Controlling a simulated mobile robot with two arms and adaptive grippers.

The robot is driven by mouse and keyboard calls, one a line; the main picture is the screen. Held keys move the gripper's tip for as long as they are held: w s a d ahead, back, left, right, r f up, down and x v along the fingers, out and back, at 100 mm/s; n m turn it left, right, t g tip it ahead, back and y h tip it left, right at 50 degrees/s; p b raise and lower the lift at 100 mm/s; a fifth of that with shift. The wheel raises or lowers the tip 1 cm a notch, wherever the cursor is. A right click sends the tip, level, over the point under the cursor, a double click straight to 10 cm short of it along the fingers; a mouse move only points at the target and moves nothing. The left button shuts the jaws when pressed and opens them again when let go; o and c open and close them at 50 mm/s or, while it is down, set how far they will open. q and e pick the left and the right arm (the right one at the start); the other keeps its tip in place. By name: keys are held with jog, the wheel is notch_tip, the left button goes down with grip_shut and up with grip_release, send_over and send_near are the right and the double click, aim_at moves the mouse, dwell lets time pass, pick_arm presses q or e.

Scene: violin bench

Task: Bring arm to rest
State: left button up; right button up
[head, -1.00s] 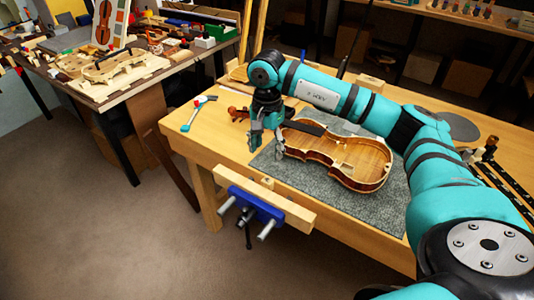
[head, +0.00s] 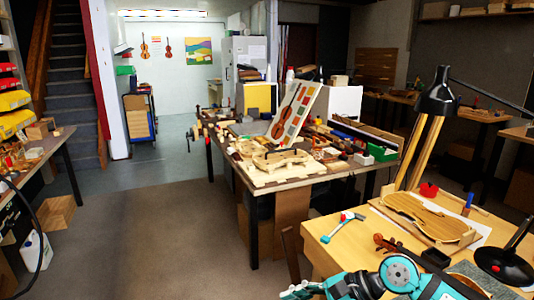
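My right arm comes in at the bottom right of the head view, with a round teal joint over the near workbench (head: 330,258). My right gripper (head: 300,291) appears low at the bottom edge, left of that joint and partly cut off; its finger opening is not clear. My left arm and gripper are not in view.
A hammer (head: 337,231) lies on the near bench. A violin plate on a board (head: 428,212), a black lamp (head: 437,100) and a dark round-based item (head: 505,265) stand farther right. A cluttered table (head: 330,171) is behind. Open floor (head: 170,220) lies left.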

jog(key=a+r+m+t+y, duration=0.6)
jog(key=r+m+t+y, duration=0.15)
jog(key=r+m, duration=0.4)
jog(key=w+d+f+m+t+h, duration=0.15)
jog(key=d+m+t+h, duration=0.4)
jog(key=m, duration=0.55)
jog(key=w+d+f+m+t+h, duration=0.15)
jog(key=d+m+t+h, duration=0.4)
jog(key=m, duration=0.65)
jog(key=s+d+f+m+g+h, duration=0.3)
jog(key=d+f+m+h, duration=0.35)
jog(key=f+m, duration=0.25)
jog(key=s+d+f+m+g+h, duration=0.1)
jog(key=s+f+m+g, duration=0.4)
jog(key=s+f+g, duration=0.5)
jog(key=s+d+f+m+g, duration=0.25)
jog(key=s+f+m, duration=0.4)
jog(key=s, duration=0.75)
notch_tip(320, 180, down, 26)
jog(key=a+n+g, duration=0.1)
jog(key=g, duration=0.1)
jog(key=s+d+f+g, duration=0.1)
jog(key=s+d+f, duration=0.2)
jog(key=s+f, duration=1.3)
jog(key=shift+s+f+p, duration=0.15)
jog(key=shift+s+p, duration=0.3)
jog(key=shift+s, duration=0.3)
